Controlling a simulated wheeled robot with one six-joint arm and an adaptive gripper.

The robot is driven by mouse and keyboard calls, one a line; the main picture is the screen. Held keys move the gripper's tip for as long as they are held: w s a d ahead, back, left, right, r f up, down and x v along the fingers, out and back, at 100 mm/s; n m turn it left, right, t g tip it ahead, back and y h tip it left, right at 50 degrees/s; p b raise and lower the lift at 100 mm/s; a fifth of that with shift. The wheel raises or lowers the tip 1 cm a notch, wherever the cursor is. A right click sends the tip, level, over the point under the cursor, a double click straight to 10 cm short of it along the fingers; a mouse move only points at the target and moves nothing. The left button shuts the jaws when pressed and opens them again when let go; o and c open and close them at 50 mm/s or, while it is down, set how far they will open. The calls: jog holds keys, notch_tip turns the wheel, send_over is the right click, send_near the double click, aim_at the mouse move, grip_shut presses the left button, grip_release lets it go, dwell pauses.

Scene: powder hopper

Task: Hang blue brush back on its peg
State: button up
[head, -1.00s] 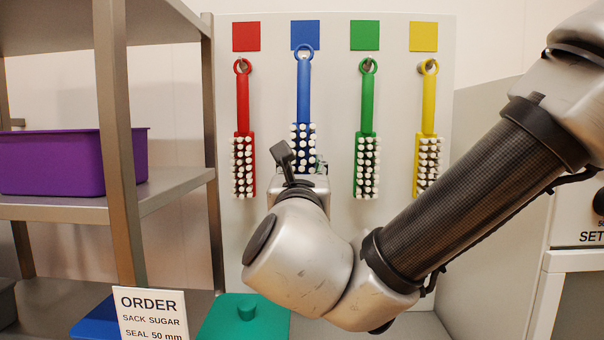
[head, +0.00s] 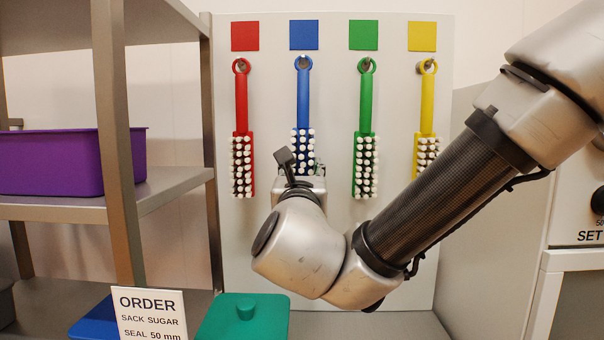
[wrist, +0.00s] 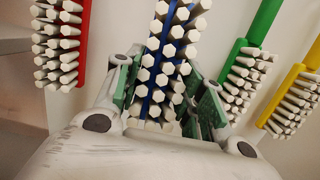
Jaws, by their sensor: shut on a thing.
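The blue brush (head: 303,95) hangs upright in front of the board under the blue square (head: 304,35), ring up and white bristles facing me. Its ring is at the blue peg (head: 303,62), and the peg tip shows inside the ring opening. I cannot tell how deep the peg goes through. My gripper (wrist: 165,92) is shut on the bristle head of the blue brush (wrist: 158,62), with a green-padded finger on each side. In the head view my wrist hides the lower end of that head.
The red brush (head: 242,110), green brush (head: 366,105) and yellow brush (head: 427,105) hang close on either side. A steel shelf with a purple bin (head: 60,165) stands left. An order card (head: 150,315) and green lid (head: 243,318) are below.

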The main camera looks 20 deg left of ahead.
dwell(0.4)
jog(key=o, duration=1.3)
jog(key=shift+s, duration=0.1)
